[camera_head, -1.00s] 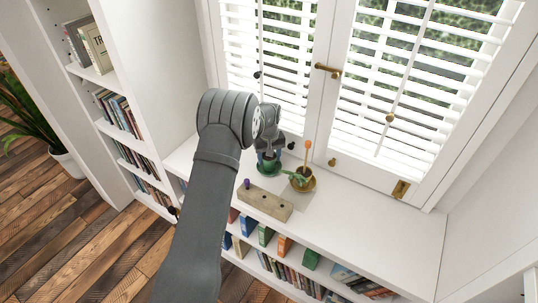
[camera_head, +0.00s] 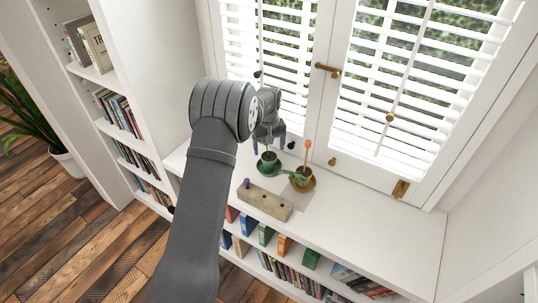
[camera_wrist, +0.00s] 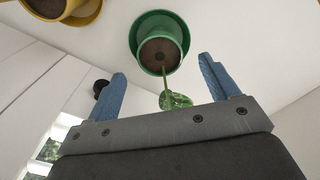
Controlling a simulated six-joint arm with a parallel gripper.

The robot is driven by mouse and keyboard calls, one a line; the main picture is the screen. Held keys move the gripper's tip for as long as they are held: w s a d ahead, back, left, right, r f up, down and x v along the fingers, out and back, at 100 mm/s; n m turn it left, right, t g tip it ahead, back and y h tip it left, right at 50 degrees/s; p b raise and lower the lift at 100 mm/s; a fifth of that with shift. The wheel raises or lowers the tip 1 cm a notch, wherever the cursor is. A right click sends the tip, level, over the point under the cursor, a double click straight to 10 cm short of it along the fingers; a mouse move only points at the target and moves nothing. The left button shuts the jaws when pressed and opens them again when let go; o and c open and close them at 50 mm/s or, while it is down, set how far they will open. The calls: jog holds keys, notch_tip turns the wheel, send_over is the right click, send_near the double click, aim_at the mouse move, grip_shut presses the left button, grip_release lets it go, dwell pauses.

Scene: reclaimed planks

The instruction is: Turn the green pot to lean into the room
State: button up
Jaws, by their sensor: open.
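The green pot (camera_head: 268,162) stands on its green saucer on the white sill, near the window. In the wrist view the green pot (camera_wrist: 160,50) shows dark soil and one stem with a variegated leaf (camera_wrist: 175,100) pointing toward my gripper. My gripper (camera_head: 268,143) is above the pot, fingers down. In the wrist view my gripper (camera_wrist: 163,75) has its two blue fingers spread wide and empty, with the leaf between them and the pot beyond the fingertips. The fingers do not appear to touch the pot.
A yellow pot (camera_head: 301,180) with an orange-topped stick stands right of the green pot. A wooden block (camera_head: 265,202) with a purple peg lies in front. The window shutters (camera_head: 290,60) rise behind. The sill (camera_head: 365,215) is clear to the right.

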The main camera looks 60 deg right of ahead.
aim_at(269, 156)
notch_tip(269, 156, up, 12)
dwell(0.3)
notch_tip(269, 156, down, 18)
jog(key=shift+r, duration=0.9)
